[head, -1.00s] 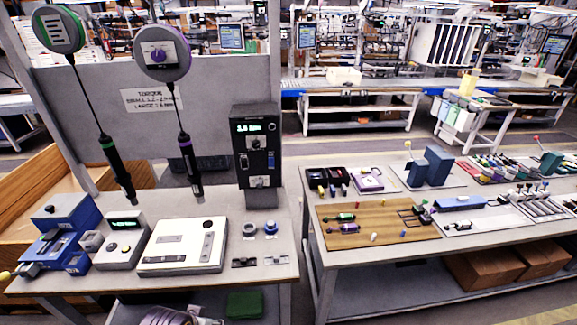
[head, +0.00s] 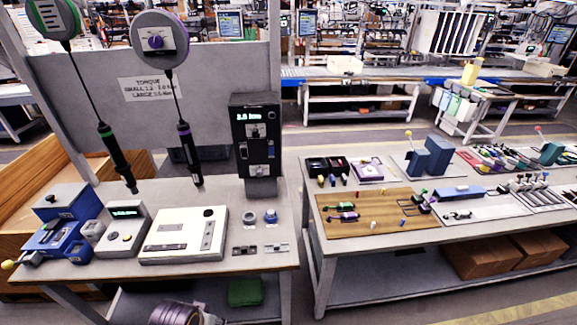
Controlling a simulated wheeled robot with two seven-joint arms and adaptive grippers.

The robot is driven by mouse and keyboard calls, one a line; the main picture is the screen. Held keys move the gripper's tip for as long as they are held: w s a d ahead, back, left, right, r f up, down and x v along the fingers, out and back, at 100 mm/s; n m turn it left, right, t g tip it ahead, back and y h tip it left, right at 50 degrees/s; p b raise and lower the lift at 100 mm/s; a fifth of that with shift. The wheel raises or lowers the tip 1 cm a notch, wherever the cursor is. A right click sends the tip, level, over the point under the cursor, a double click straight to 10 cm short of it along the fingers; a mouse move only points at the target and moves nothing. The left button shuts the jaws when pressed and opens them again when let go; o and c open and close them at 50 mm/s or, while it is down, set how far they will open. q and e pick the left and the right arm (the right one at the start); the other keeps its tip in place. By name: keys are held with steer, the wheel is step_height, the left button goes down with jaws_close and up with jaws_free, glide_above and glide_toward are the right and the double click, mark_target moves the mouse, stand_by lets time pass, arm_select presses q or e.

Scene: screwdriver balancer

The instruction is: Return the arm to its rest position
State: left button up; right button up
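Neither of my grippers shows in the head view, so I cannot see what they hold. A rounded, ridged grey-purple part is cut off by the bottom edge, and I cannot tell for sure whether it belongs to my arm. The green-banded screwdriver (head: 115,155) hangs slightly tilted from the green balancer (head: 53,18) at the left. The purple-banded screwdriver (head: 188,152) hangs nearly upright from the purple balancer (head: 158,42). Both screwdrivers hang over the left bench (head: 268,220).
The left bench bears a blue fixture (head: 60,235), a grey display box (head: 122,229), a white plate (head: 183,234) and a dark display post (head: 257,137). The right bench (head: 315,268) carries a wooden board (head: 378,224) and several small parts. A gap separates the benches.

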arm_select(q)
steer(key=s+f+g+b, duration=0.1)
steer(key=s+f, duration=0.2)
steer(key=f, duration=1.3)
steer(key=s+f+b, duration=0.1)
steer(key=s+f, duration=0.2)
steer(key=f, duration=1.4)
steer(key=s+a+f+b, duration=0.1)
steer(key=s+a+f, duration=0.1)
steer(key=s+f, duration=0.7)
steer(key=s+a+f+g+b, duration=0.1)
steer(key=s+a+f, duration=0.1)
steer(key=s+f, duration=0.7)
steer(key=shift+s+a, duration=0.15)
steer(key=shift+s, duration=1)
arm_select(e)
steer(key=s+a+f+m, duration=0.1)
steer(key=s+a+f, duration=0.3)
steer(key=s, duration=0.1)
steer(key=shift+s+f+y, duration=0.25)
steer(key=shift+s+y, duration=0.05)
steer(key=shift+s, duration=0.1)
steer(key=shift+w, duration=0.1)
